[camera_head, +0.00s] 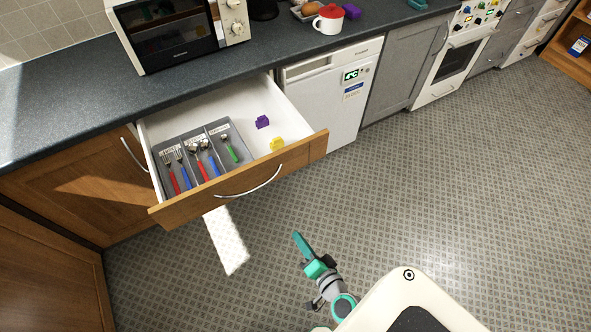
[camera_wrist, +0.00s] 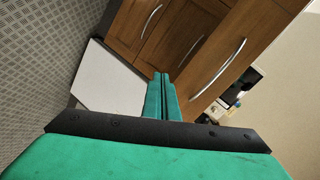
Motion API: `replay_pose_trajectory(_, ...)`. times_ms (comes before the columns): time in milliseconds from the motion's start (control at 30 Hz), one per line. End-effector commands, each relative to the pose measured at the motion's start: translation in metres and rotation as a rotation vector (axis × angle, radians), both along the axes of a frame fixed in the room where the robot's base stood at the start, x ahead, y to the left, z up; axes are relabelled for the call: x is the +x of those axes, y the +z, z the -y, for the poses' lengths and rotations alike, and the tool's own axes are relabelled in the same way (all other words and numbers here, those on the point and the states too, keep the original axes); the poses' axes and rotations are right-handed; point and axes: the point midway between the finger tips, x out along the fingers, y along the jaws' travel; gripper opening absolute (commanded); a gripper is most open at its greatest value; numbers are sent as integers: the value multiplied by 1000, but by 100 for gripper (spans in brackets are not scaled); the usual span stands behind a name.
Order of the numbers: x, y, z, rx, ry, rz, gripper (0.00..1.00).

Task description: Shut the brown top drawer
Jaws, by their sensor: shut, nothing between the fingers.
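The brown top drawer (camera_head: 243,180) is pulled far out from under the dark counter in the head view. Its curved metal handle (camera_head: 251,184) is on the wooden front. Inside lie a grey cutlery tray (camera_head: 188,144) with forks and spoons, a purple block (camera_head: 262,122) and a yellow block (camera_head: 277,144). My gripper (camera_head: 297,238) is shut and empty, above the floor in front of the drawer and apart from it. In the wrist view the green fingers (camera_wrist: 161,82) are together, pointing towards wooden fronts with metal handles (camera_wrist: 218,70).
A white appliance (camera_head: 333,92) is right of the drawer. A wooden cupboard (camera_head: 85,190) is at the left. The patterned floor (camera_head: 430,180) is clear at the right.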

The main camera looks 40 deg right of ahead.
Motion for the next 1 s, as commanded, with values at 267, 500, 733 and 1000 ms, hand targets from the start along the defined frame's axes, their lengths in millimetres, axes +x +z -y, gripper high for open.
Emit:
replay_pose_trajectory(267, 27, 54, 83, 295, -77, 328, 0)
replay_pose_trajectory(500, 30, 75, 104, 360, -78, 433, 0)
replay_pose_trajectory(733, 58, 76, 109, 361, -76, 434, 0)
replay_pose_trajectory(1000, 108, 76, 121, 360, -76, 434, 0)
